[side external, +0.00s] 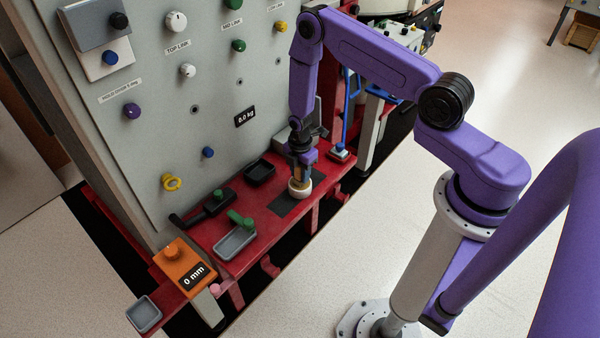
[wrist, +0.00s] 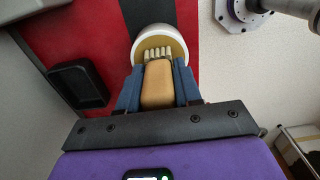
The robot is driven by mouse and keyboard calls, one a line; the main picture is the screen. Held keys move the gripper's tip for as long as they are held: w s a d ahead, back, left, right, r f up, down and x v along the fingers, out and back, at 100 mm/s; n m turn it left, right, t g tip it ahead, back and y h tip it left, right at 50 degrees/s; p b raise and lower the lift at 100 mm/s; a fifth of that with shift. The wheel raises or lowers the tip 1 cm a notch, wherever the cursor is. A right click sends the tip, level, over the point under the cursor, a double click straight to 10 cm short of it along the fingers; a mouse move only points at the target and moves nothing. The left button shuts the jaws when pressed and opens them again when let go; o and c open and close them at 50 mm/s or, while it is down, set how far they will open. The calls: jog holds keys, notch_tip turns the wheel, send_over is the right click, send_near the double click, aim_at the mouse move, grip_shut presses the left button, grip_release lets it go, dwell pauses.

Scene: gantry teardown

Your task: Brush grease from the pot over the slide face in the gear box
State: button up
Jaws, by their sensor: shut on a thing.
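My gripper (side external: 301,160) points down over the red bench. In the wrist view its two blue fingers (wrist: 158,78) are shut on the tan handle of a brush (wrist: 157,92). The brush's pale bristles (wrist: 157,54) are over the mouth of a white round grease pot (wrist: 166,31) with yellowish grease inside. The bristles overlap the grease in the picture; I cannot tell how deep they reach. In the side view the pot (side external: 299,189) stands directly under my gripper, on a dark mat (side external: 284,208). I cannot make out the gear box or its slide face for sure.
The red bench (side external: 203,237) carries a black tray (side external: 260,172), a grey tray (side external: 235,243) with a green-handled thing (side external: 240,219), and a black tool (side external: 216,203). An orange block (side external: 184,264) stands at the near end. A grey knobbed panel (side external: 200,120) rises behind.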

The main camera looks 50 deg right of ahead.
jog(key=shift+r, duration=3.3)
jog(key=shift+r, duration=0.1)
